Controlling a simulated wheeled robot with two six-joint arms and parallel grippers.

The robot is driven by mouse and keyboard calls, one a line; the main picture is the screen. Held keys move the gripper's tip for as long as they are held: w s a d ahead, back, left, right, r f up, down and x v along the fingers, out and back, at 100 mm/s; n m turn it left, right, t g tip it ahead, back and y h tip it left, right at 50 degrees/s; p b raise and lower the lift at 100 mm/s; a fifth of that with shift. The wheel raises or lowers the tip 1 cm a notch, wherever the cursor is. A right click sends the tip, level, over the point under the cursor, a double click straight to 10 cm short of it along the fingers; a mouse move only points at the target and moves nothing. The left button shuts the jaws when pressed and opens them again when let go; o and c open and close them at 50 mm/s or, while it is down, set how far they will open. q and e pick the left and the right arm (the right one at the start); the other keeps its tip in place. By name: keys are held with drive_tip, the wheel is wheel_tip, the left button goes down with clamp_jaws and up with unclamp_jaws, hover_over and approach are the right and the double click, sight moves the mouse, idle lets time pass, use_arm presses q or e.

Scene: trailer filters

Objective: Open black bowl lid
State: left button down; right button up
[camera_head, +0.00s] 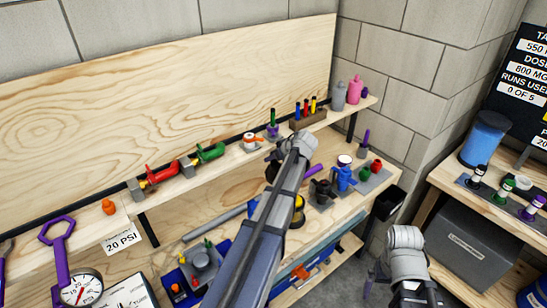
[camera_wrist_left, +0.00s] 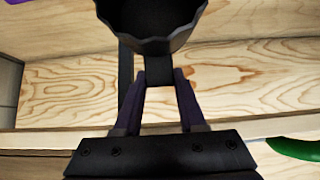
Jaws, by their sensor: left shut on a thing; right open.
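My left arm reaches up over the workbench in the head view, and its gripper (camera_head: 272,172) is mostly hidden behind my own wrist. In the left wrist view, the purple fingers (camera_wrist_left: 159,88) are shut on the narrow tab of a black, cup-shaped part with a wavy rim (camera_wrist_left: 152,22). I cannot tell whether this part is the bowl's lid or the bowl itself. A black and yellow round thing (camera_head: 299,207) is partly hidden beside my left forearm. My right gripper (camera_head: 374,276) is open and empty at the lower right, away from the bench.
A shelf holds red and green tools (camera_head: 210,153) and pink and grey bottles (camera_head: 354,90). A dark jug (camera_head: 321,192) and a blue jug (camera_head: 344,178) stand right of my left arm. A blue tray (camera_head: 176,282) lies at lower left. A side table (camera_head: 452,184) stands at right.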

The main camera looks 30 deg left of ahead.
use_arm(q)
drive_tip(key=shift+d, duration=0.1)
idle(0.8)
drive_tip(key=shift+s+d+f+b, duration=0.1)
drive_tip(key=shift+s+d+b, duration=0.2)
drive_tip(key=shift+b, duration=0.2)
drive_tip(key=shift+s+d+r+t+y+b, duration=0.15)
drive_tip(key=shift+d+t+y+b, duration=0.05)
drive_tip(key=shift+d+y+b, duration=0.25)
drive_tip(key=shift+s+d+r+t+y+b, duration=0.1)
drive_tip(key=shift+s+d+t+y+b, duration=0.1)
drive_tip(key=shift+d+y+b, duration=0.2)
drive_tip(key=shift+y+v, duration=0.25)
drive_tip(key=shift+v, duration=0.65)
drive_tip(key=shift+d, duration=0.2)
